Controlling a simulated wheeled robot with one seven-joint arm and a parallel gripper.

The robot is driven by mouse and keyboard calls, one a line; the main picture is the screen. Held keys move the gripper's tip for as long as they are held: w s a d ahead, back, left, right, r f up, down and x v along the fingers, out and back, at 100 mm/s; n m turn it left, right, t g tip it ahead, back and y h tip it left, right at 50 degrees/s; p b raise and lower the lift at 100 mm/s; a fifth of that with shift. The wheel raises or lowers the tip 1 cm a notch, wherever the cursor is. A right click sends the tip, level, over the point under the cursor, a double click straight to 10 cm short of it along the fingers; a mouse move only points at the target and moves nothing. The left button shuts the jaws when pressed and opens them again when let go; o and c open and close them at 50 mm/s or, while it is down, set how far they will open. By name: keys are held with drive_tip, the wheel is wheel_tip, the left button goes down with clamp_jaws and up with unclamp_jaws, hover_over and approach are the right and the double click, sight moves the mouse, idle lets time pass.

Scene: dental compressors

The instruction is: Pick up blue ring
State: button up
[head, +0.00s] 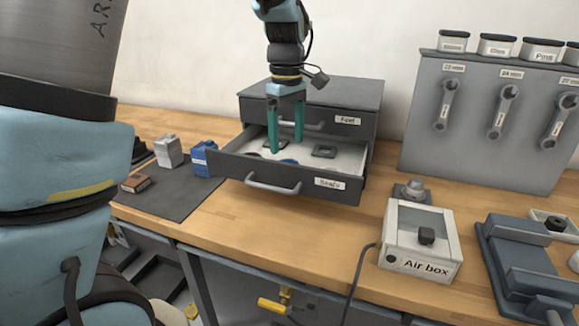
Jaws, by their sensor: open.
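The blue ring is probably the small dark blue piece (288,161) on the pale floor of the open drawer, partly hidden by the drawer's front wall; its full shape cannot be made out. The drawer (262,177) is labelled "Seals" and is pulled out from a grey cabinet (335,92). My gripper (287,146) points down over the drawer with its two teal fingers apart, and nothing shows between them. The fingertips appear close to the blue piece, but their height above it is hard to tell.
A dark square seal (324,151) lies at the drawer's right. The upper drawer (345,120) is shut just behind my fingers. A blue box (203,158) stands left of the drawer; the air box (418,240) stands to the right. Bare bench lies before the drawer.

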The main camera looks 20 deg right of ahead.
drive_tip(key=shift+a+f+p, duration=0.1)
drive_tip(key=shift+f+p, duration=0.3)
drive_tip(key=shift+f, duration=2.4)
drive_tip(key=c, duration=1)
drive_tip(key=shift+w+r, duration=0.1)
